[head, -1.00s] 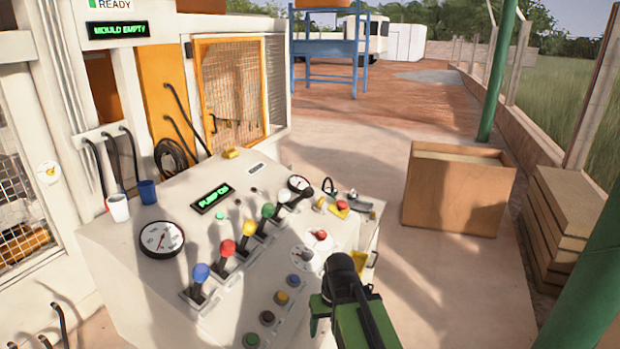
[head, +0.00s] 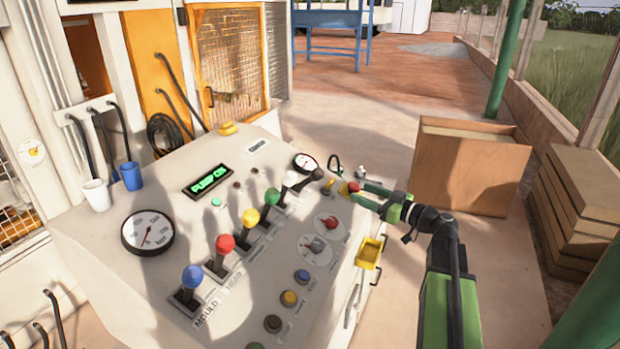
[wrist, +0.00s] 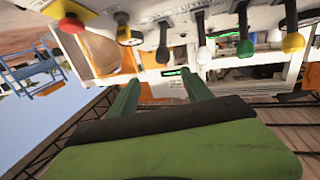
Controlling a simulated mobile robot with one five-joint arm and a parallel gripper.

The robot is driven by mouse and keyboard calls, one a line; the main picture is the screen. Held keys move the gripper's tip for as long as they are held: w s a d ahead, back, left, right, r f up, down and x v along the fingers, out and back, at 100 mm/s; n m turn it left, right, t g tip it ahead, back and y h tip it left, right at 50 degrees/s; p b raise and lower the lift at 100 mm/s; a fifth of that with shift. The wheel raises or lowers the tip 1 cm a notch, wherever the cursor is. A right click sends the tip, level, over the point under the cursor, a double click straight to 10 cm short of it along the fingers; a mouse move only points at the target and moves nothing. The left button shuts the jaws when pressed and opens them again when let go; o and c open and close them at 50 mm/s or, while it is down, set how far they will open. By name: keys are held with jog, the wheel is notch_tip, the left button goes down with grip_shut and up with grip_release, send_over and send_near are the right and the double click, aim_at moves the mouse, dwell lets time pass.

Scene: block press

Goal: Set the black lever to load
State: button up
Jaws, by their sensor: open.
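The control console (head: 235,300) carries a row of levers with coloured knobs. The black lever (head: 317,175) appears at the row's far right end, beside the white-knobbed lever (head: 290,179) and close to a small gauge. In the wrist view, which looks upside down, the black knob (wrist: 162,55) hangs beside the white knob (wrist: 203,54), just beyond my fingertips. My gripper (head: 362,194) is open and empty, pointing left towards the lever row from the console's right edge, apart from the black lever. I cannot read a load label.
Green (head: 272,196), yellow (head: 250,217), red (head: 225,243) and blue (head: 192,276) knobs continue the row. A red button on yellow (wrist: 70,22) is near my gripper. A yellow tray (head: 369,252) sits on the console's right side. A wooden crate (head: 470,175) stands behind my arm.

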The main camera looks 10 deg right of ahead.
aim_at(322, 176)
jog(key=x, duration=1.8)
jog(key=shift+s+a, duration=0.1)
jog(key=shift+a, duration=0.15)
jog(key=shift+c, duration=0.2)
grip_shut()
